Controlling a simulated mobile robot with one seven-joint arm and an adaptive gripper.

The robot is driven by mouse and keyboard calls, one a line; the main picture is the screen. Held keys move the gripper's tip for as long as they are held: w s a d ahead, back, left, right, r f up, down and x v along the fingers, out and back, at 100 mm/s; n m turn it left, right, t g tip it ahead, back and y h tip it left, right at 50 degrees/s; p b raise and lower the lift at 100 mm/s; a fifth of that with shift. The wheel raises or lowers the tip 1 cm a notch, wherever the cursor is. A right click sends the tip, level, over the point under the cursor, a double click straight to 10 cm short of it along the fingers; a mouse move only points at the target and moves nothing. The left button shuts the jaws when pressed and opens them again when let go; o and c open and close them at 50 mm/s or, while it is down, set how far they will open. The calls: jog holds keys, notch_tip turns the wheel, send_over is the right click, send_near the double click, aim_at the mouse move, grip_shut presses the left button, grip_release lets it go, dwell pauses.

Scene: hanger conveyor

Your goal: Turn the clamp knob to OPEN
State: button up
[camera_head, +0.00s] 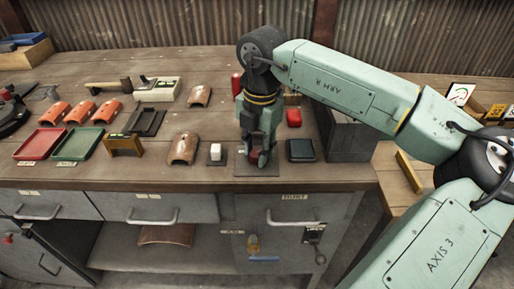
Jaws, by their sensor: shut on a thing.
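My gripper (257,160) points straight down at the front right of the workbench, over a dark square plate (257,171). It is shut on a small dark red thing low between its fingers, which looks like the clamp knob (256,156). The fingers hide most of the knob, so its turn angle and any OPEN mark cannot be read.
A white cube-like block (216,152) stands just left of my gripper and a dark square box (301,150) just right. A red block (293,117) lies behind. A curved brown tile (184,148) and red and green trays (79,144) are further left. A grey bin (350,139) stands right.

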jog(key=shift+f+n+b, duration=0.1)
jog(key=shift+n+b, duration=0.2)
jog(key=shift+b, duration=0.05)
jog(key=n+b, duration=0.2)
jog(key=shift+n, duration=0.4)
jog(key=n+b, duration=0.2)
jog(key=n, duration=0.3)
jog(key=shift+g+b, duration=0.3)
jog(key=shift+b, duration=0.1)
jog(key=n, duration=0.5)
jog(key=shift+w+b, duration=0.1)
jog(key=shift+b, duration=0.3)
jog(key=shift+n, duration=2.2)
jog(key=o, duration=1.2)
jog(key=shift+c, duration=0.2)
